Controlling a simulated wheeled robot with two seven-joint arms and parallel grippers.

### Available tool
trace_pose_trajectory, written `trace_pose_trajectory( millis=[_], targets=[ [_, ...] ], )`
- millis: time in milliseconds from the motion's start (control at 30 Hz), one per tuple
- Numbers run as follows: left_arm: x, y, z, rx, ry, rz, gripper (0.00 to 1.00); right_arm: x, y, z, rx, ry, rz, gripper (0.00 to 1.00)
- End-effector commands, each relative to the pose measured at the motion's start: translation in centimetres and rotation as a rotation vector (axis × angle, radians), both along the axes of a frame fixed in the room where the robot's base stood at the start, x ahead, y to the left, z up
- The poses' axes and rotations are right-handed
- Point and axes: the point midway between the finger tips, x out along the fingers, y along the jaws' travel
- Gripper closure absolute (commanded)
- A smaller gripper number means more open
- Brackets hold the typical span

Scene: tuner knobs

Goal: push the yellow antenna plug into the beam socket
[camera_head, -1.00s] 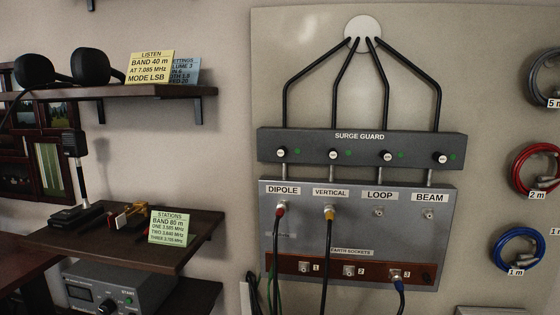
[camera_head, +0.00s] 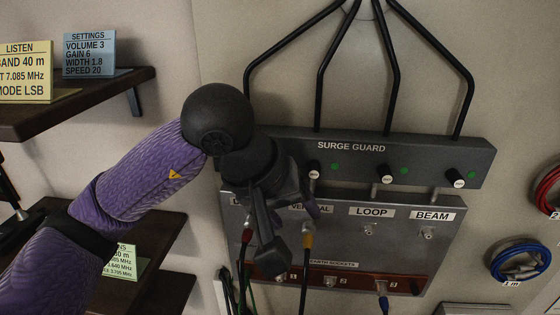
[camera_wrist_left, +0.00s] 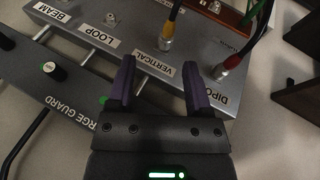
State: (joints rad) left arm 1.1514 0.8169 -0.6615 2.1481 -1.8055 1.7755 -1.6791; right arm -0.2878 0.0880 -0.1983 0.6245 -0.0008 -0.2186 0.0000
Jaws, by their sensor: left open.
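The yellow antenna plug (camera_head: 307,240) sits in the socket under the VERTICAL label, its black cable hanging down. It also shows in the left wrist view (camera_wrist_left: 166,43), beyond my open fingers and apart from them. The beam socket (camera_head: 427,234) is a bare silver socket under the BEAM label, with nothing in it. My left gripper (camera_head: 287,222) is open and empty in front of the panel's left part, near the VERTICAL label. In the left wrist view its two purple-lined fingers (camera_wrist_left: 161,82) point toward the panel. My right gripper is not in view.
A red plug (camera_head: 247,236) with its cable hangs left of the yellow one. The loop socket (camera_head: 370,230) is bare. The surge guard box (camera_head: 420,157) with knobs juts out above.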

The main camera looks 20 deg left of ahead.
Motion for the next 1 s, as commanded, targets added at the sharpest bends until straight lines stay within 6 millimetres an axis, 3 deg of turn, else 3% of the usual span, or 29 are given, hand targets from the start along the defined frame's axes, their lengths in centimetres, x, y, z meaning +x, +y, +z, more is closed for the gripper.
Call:
trace_pose_trajectory(
  millis=[133, 400, 600, 900, 1000],
  targets=[
    [0.4, 1.2, 0.3, 0.100, -0.051, -0.001, 0.35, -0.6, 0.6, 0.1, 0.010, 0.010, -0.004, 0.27],
    [3.0, 0.0, -5.0, 0.095, -0.044, -0.002, 0.35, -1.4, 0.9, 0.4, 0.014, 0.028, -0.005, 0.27],
    [4.3, -0.6, -7.5, 0.093, -0.048, 0.000, 0.35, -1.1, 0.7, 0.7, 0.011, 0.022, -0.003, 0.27],
    [4.5, -0.7, -7.9, 0.093, -0.050, -0.001, 0.35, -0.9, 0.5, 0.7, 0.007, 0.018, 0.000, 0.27],
    [4.5, -0.7, -7.9, 0.093, -0.050, -0.001, 0.54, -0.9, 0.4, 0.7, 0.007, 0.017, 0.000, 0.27]
  ],
)
